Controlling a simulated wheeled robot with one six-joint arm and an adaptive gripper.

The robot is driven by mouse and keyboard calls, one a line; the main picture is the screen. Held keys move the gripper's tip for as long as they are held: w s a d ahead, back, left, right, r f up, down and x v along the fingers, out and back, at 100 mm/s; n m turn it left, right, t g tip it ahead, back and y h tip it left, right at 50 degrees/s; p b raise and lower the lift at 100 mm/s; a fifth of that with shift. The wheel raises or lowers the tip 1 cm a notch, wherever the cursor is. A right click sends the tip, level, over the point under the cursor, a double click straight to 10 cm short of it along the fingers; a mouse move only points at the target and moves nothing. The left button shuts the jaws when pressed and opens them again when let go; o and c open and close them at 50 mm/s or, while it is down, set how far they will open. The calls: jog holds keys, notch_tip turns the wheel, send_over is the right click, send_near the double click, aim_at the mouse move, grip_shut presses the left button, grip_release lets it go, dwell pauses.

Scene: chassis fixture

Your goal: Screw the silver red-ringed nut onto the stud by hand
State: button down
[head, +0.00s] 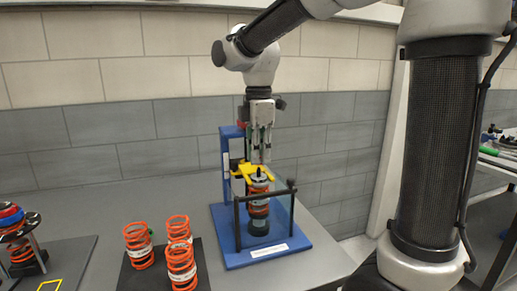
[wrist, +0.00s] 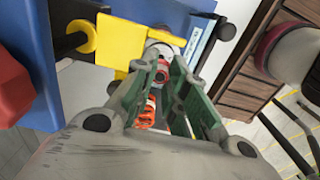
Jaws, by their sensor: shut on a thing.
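My gripper (head: 261,160) points down over the blue spring-compressor fixture (head: 262,257) in the head view. Its green-padded fingers (wrist: 164,62) are shut on a small silver piece with a red ring, the nut (wrist: 163,72), seen between the fingertips in the wrist view. The nut is too small to make out in the head view. The dark stud (head: 258,172) stands upright on top of the orange spring assembly (head: 258,208), just below my fingertips. I cannot tell whether the nut touches the stud. A yellow fork (head: 240,170) reaches beside the top of the assembly.
Several loose orange springs (head: 138,246) stand on a dark mat left of the fixture. A black stand with a spring and red and blue parts (head: 15,222) is at far left. A black bar frame (head: 291,187) rises at the fixture's front. Bare grey table (head: 90,205) lies behind the springs.

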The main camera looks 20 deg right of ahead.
jog(key=shift+f, duration=0.1)
dwell(0.3)
jog(key=shift+f, duration=0.65)
jog(key=shift+f, duration=0.55)
jog(key=n, duration=0.5)
jog(key=shift+s+f, duration=0.1)
jog(key=n, duration=0.5)
